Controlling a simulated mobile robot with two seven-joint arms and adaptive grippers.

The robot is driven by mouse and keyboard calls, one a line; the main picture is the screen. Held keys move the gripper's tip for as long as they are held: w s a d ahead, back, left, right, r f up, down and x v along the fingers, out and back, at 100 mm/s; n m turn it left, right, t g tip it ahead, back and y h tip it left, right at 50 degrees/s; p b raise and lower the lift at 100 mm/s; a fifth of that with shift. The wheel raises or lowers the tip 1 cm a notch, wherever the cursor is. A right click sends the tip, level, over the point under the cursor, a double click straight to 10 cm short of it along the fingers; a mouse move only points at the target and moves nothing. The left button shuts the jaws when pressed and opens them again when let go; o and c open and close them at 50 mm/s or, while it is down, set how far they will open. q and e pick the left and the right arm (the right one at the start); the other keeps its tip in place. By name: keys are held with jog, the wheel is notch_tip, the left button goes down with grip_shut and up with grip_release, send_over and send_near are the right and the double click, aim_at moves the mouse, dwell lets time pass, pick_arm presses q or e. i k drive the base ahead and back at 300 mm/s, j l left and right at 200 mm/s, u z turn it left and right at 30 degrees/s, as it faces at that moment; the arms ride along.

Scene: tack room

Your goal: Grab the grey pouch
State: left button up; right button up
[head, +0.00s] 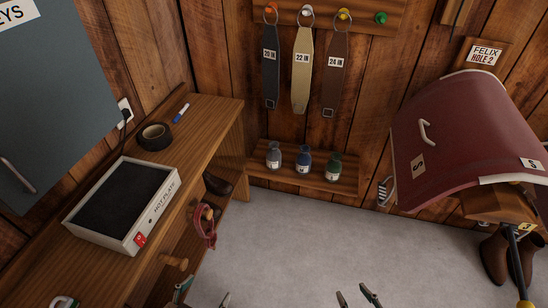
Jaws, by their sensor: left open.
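The grey pouch (273,155) stands upright at the left end of a low wooden shelf (258,173) on the back wall. It has a narrow neck and a small white label. A blue pouch (304,160) and a green pouch (333,166) stand in a row to its right. My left gripper (204,297) shows only its fingertips at the bottom edge, open and well short of the shelf. My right gripper (354,293) is at the bottom edge to the right, its fingertips apart and nothing seen between them.
A wooden bench (217,112) on the left carries a hot plate (150,225), black tape (154,137) and a marker (181,113). A red strap (204,226) hangs below. Straps (302,70) hang above the shelf. A maroon saddle (460,140) juts out right. The grey floor (290,245) is clear.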

aim_at(273, 155)
jog(key=i+l+z, duration=0.15)
jog(key=i+l, duration=0.3)
jog(key=l, duration=0.2)
jog(key=i+l+z, duration=0.1)
jog(key=i+l, duration=0.35)
jog(key=l, duration=0.2)
